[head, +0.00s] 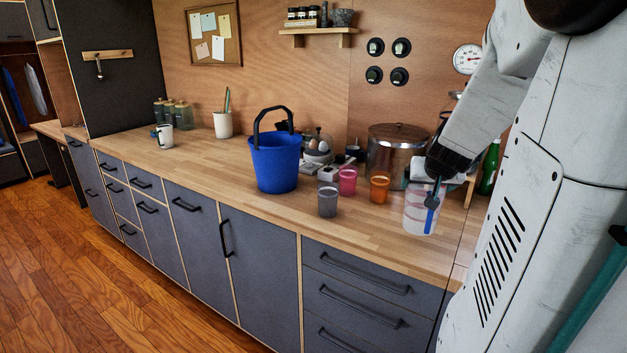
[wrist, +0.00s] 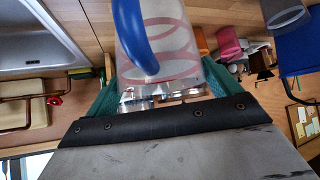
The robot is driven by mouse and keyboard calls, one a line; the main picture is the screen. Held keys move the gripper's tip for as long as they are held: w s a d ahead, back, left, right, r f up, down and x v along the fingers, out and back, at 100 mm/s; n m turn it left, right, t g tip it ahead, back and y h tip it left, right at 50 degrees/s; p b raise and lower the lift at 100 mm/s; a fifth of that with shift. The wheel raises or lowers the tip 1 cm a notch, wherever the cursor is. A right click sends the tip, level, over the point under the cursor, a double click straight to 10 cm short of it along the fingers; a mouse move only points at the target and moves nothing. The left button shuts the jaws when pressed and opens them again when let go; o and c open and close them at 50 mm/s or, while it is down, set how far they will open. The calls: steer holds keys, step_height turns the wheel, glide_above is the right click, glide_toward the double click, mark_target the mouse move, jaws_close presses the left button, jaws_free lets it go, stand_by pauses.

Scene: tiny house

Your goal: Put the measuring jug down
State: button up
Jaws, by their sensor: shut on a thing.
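The measuring jug (head: 415,208) is clear, with a blue handle and reddish markings. In the head view it is upright at the right of the wooden counter (head: 350,225), near the front edge. I cannot tell whether its base touches the wood. My gripper (head: 432,184) is at the jug's upper part, coming from above right, and is shut on it. In the wrist view the jug (wrist: 178,45) stands out between the green fingers of my gripper (wrist: 160,88), with its blue handle towards the camera.
An orange cup (head: 379,189), a pink cup (head: 347,181) and a grey cup (head: 328,202) stand left of the jug. A blue bucket (head: 274,165) is further left. The counter's left-middle front is clear.

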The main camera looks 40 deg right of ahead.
steer(key=w+d+f, duration=0.4)
steer(key=w+d, duration=0.1)
steer(key=w, duration=0.4)
steer(key=shift+d+f, duration=0.2)
steer(key=shift+f, duration=0.15)
steer(key=o, duration=1.1)
